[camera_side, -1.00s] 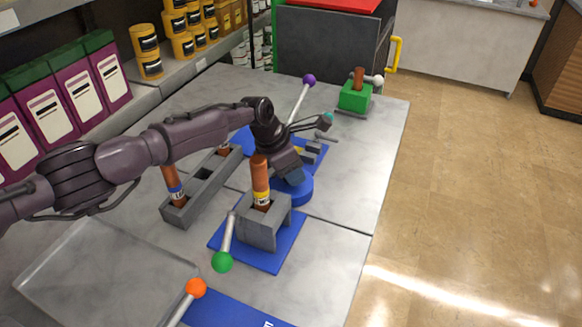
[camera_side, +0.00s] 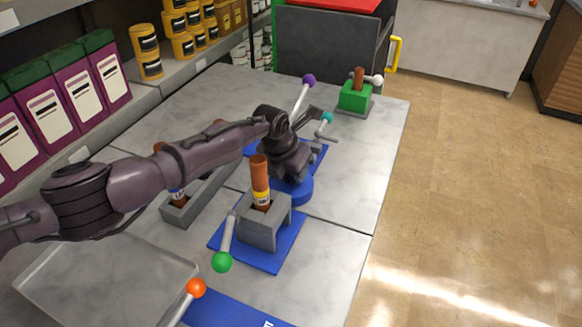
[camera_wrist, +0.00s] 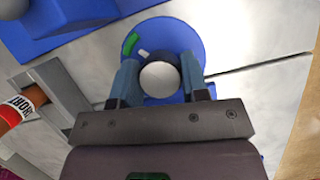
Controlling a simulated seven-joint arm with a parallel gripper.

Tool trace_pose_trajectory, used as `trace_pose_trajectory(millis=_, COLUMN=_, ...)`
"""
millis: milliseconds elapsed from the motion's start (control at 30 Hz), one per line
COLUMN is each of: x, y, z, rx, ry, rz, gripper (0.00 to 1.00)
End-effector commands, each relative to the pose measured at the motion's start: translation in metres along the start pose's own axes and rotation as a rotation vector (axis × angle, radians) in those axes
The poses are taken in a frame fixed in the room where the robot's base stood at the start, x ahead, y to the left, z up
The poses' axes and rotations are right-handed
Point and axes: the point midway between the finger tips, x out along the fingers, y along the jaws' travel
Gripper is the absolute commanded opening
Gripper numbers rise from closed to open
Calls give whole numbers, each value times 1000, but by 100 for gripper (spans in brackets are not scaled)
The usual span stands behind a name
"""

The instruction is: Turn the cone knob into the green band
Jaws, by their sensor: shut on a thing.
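The cone knob (camera_wrist: 160,80) shows a pale round top and dark sides in the wrist view. It stands on a round blue base (camera_wrist: 190,32). A green band (camera_wrist: 130,44) is marked at the base's upper left. A small white mark (camera_wrist: 143,55) beside the knob lies close to the band and faces it; I cannot tell whether it lines up exactly. My gripper (camera_wrist: 160,78) has one finger on each side of the knob and is shut on it. In the side view my gripper (camera_side: 291,177) is over the blue base (camera_side: 296,192) and hides the knob.
A grey block with a brown rod (camera_side: 261,180) and a green-ball lever (camera_side: 222,262) stand close in front. A grey slotted rack (camera_side: 205,190) lies to the left. Purple-ball (camera_side: 309,80) and teal-ball (camera_side: 327,117) levers rise behind. The table's right side is clear.

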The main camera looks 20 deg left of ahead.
Motion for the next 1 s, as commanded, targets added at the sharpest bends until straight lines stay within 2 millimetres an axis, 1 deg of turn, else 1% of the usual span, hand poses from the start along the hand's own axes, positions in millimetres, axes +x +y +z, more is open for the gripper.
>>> trace_pose_trajectory(millis=467, x=-1, y=-1, z=2, rx=-14, ry=-10, rz=3, gripper=17)
trace_pose_trajectory(millis=500, x=-1, y=-1, z=2, rx=-14, ry=-10, rz=3, gripper=43)
trace_pose_trajectory(millis=567, x=-1, y=-1, z=2, rx=-14, ry=-9, rz=3, gripper=57)
trace_pose_trajectory(millis=600, x=-1, y=-1, z=2, rx=-14, ry=-8, rz=4, gripper=66)
trace_pose_trajectory(millis=867, x=0, y=0, z=1, rx=-14, ry=-4, rz=5, gripper=67)
trace_pose_trajectory(millis=1000, x=-5, y=0, z=2, rx=-16, ry=-4, rz=6, gripper=67)
